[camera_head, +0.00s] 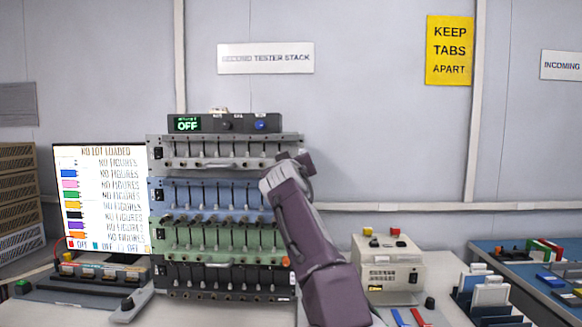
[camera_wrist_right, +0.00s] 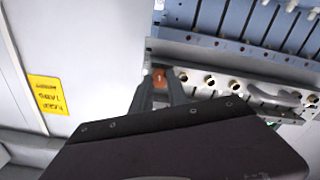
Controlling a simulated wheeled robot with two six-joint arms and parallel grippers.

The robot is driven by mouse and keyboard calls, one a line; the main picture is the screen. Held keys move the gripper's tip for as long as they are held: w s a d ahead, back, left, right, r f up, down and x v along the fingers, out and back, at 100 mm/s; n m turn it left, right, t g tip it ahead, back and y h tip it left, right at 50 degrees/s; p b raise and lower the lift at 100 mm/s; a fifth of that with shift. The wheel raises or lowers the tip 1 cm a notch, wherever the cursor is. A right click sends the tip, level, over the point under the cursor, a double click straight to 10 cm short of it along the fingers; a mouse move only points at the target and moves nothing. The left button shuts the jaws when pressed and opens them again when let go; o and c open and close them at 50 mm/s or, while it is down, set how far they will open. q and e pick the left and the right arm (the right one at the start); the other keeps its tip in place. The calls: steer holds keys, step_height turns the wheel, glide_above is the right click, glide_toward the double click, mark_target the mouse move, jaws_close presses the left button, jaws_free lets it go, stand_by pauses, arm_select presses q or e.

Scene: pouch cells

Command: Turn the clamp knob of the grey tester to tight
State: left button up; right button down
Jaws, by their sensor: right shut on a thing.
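The grey tester (camera_head: 230,152) is the top rack of the stack in the head view, above a blue, a green and a black one. In the wrist view its pale front strip (camera_wrist_right: 245,88) appears upside down. The orange-red clamp knob (camera_wrist_right: 159,77) sits at the strip's end, between the two dark fingers of my right gripper (camera_wrist_right: 158,90), which is shut on it. In the head view my right wrist (camera_head: 288,178) covers the tester's right end and hides the knob. The knob's angle is too small to read. My left gripper is out of view.
Just below the grey tester is the blue tester (camera_head: 178,193). A control box (camera_head: 225,124) reading OFF stands on top of the stack. A lit screen (camera_head: 100,200) stands left, a beige device (camera_head: 388,272) right.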

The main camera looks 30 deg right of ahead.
steer(key=shift+f, duration=0.2)
steer(key=c, duration=1.3)
jaws_free()
steer(key=shift+r, duration=0.1)
steer(key=b+v, duration=0.3)
steer(key=v, duration=0.6)
steer(key=shift+a+b, duration=0.1)
steer(key=shift+b, duration=0.25)
